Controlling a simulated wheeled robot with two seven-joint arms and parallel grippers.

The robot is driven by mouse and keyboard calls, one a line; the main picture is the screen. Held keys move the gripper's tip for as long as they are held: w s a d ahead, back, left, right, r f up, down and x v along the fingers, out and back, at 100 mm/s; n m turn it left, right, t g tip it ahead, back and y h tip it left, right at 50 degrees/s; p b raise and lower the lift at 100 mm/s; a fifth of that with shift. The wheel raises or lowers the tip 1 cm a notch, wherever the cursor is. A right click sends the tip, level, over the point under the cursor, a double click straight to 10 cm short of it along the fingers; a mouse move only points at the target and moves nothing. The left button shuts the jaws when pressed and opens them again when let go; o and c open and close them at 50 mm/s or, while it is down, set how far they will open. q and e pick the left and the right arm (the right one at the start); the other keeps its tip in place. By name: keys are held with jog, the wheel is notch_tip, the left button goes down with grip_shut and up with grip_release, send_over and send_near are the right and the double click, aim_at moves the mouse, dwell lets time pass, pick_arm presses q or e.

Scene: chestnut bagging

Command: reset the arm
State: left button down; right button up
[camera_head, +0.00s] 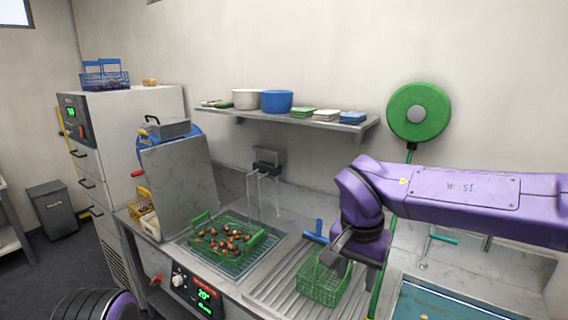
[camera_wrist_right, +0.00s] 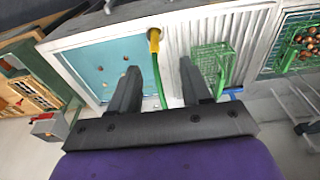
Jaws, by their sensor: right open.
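My right arm comes in from the right in the head view, and its gripper (camera_head: 350,245) hangs over the ribbed drainboard, by the small green wire basket (camera_head: 318,284).
A green tray of chestnuts (camera_head: 258,240) sits left of the drainboard. A water-filled sink (camera_head: 440,303) lies to the right, with a green hose (camera_wrist_right: 157,75) beside it. A wall shelf (camera_head: 345,126) with bowls hangs behind. A slanted metal panel (camera_head: 180,185) stands at left.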

jog(key=s+d+f+t+h, duration=0.15)
jog(key=d+f, duration=0.35)
jog(key=f, duration=0.5)
jog(key=s+d+f+m+t+h, duration=0.1)
jog(key=s+d+f+h, duration=0.3)
jog(key=f, duration=0.7)
jog(key=s+d+f+t+h, duration=0.1)
jog(key=s+d+f+h, duration=0.1)
jog(key=d+f, duration=0.6)
jog(key=s+f+n+g+y, duration=0.1)
jog(key=s+f+y, duration=0.2)
jog(key=s+f, duration=0.5)
jog(key=s+f+g+y, duration=0.15)
jog(key=s+f, duration=0.35)
jog(key=s, duration=0.7)
pick_arm(q)
notch_tip(320, 180, down, 14)
jog(key=b, duration=1.4)
jog(key=shift+s, duration=0.2)
pick_arm(e)
notch_tip(320, 180, down, 14)
jog(key=shift+s+a+t+y, duration=0.2)
jog(key=shift+s+t+y, duration=0.1)
jog(key=shift+s+t, duration=0.1)
pick_arm(q)
jog(key=shift+f, duration=0.1)
